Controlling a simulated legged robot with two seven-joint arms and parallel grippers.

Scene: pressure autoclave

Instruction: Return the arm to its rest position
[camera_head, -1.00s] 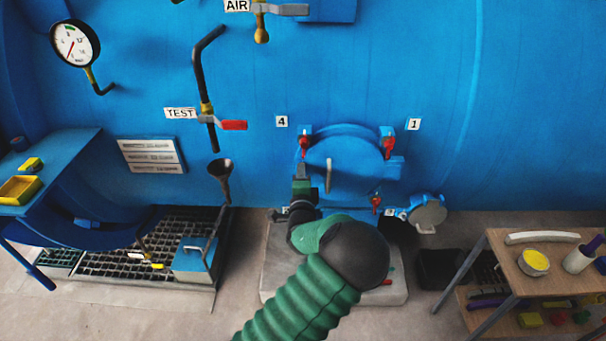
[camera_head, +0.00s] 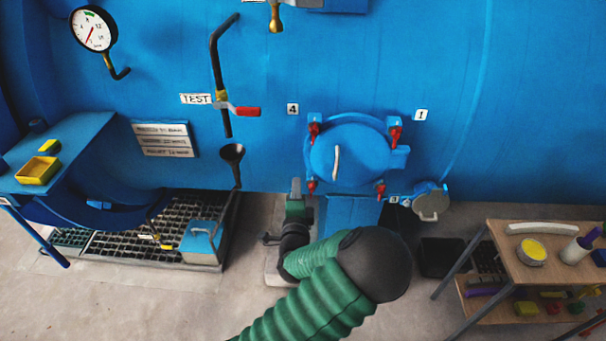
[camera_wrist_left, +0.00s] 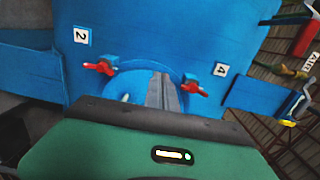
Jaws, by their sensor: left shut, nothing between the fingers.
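My left arm, with a green ribbed sleeve and black joints, reaches in from the bottom of the head view. My left gripper (camera_head: 297,187) is small there, pointing up just below and left of the round blue hatch (camera_head: 349,153). In the left wrist view its grey fingers (camera_wrist_left: 163,92) are shut together with nothing between them. The hatch lies beyond the fingers, apart from them as far as I can tell. The hatch sits closed in its ring, with red-handled clamps (camera_head: 314,131) around it and a pale handle. My right gripper is not in view.
A wooden cart (camera_head: 508,252) with a yellow-topped tub stands at the right. A blue side table (camera_head: 75,140) with a yellow tray is at the left. A dark floor grate (camera_head: 115,247) holds a blue box. A red-handled TEST valve (camera_head: 246,112) and funnel are up left.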

